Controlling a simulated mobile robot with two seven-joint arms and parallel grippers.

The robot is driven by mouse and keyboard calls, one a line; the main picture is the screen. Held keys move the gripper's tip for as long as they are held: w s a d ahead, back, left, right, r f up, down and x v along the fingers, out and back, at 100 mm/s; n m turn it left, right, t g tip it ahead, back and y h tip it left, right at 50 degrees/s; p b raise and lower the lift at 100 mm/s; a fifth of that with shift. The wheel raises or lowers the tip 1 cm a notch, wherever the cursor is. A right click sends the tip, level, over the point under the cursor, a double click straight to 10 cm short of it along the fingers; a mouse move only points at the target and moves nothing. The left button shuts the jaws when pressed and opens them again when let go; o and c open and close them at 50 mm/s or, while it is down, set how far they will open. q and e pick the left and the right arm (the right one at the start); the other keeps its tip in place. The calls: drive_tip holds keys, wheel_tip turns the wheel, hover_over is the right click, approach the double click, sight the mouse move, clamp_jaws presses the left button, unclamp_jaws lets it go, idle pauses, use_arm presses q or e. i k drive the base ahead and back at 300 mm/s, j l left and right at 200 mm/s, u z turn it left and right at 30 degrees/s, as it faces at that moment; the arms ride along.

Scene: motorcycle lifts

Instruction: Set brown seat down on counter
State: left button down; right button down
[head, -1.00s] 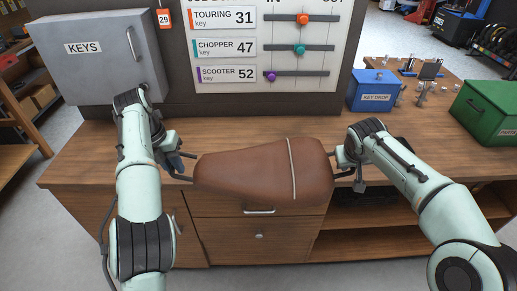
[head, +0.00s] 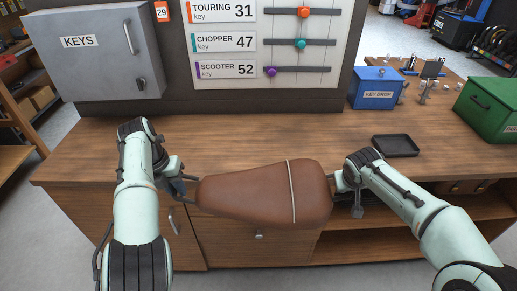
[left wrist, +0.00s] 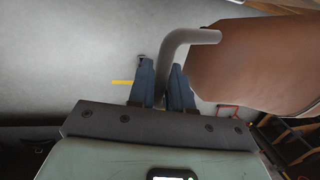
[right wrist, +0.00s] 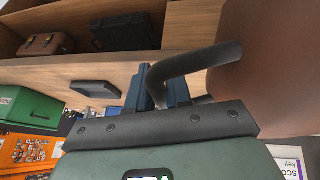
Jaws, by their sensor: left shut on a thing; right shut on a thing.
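The brown seat (head: 262,194) with a pale stripe hangs level between my two grippers in the head view, overlapping the counter's front edge. My left gripper (head: 182,187) is shut on the grey bent bar at the seat's narrow left end; the bar (left wrist: 185,42) sits between its blue fingers in the left wrist view, with floor behind. My right gripper (head: 345,184) is shut on the bar at the wide right end, which also shows in the right wrist view (right wrist: 195,62). The wooden counter (head: 260,140) has a bare top behind the seat. I see no contact between them.
A black tray (head: 396,146) lies on the counter at right, with a blue key drop box (head: 376,88) and a green box (head: 492,108) beyond. A grey keys cabinet (head: 95,55) and key board (head: 265,40) stand at the back. Open shelves are below right.

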sight(258, 150)
drive_tip(key=i, duration=1)
